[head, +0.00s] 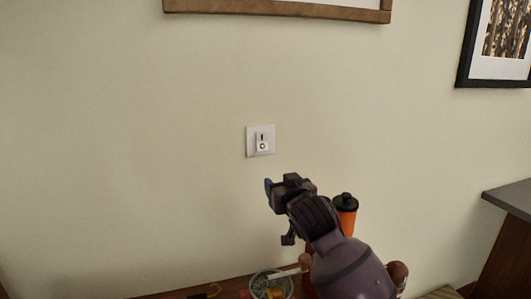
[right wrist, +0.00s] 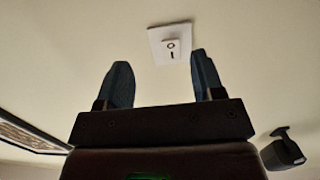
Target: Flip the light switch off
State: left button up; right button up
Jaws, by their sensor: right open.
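The light switch (head: 261,141) is a small white square plate with a rocker, mounted on the beige wall. The rocker carries a dark line mark above a circle mark in the head view. The switch also shows in the right wrist view (right wrist: 171,44), upside down, beyond the fingertips and nearer the right-hand finger. My right gripper (head: 272,192) is below and slightly right of the switch in the head view, apart from it. Its two blue-grey fingers (right wrist: 160,82) are spread, with nothing between them. My left gripper is not in view.
An orange bottle with a black lid (head: 346,212) stands behind my right arm. A glass bowl (head: 271,284) is on the wooden surface at the bottom. Framed pictures hang above (head: 280,9) and at right (head: 495,45). A dark counter (head: 511,196) is at right. The wall around the switch is clear.

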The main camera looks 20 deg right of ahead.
jog(key=t, duration=0.1)
send_near(263, 150)
jog(key=s, duration=0.2)
pick_arm(q)
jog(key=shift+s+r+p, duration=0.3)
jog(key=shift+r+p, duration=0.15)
jog(key=shift+p, duration=0.45)
pick_arm(e)
jog(key=shift+w+r, duration=0.1)
jog(key=shift+w, duration=5.15)
jog(key=shift+c, duration=0.4)
jog(key=c, duration=0.9)
jog(key=shift+o, duration=0.2)
jog(key=shift+w+t+b, duration=0.1)
jog(key=shift+t+b, duration=0.3)
jog(key=shift+b, duration=0.85)
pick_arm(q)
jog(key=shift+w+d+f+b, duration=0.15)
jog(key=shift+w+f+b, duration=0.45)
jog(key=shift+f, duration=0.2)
pick_arm(e)
jog(key=shift+t, duration=0.3)
jog(key=o, duration=0.9)
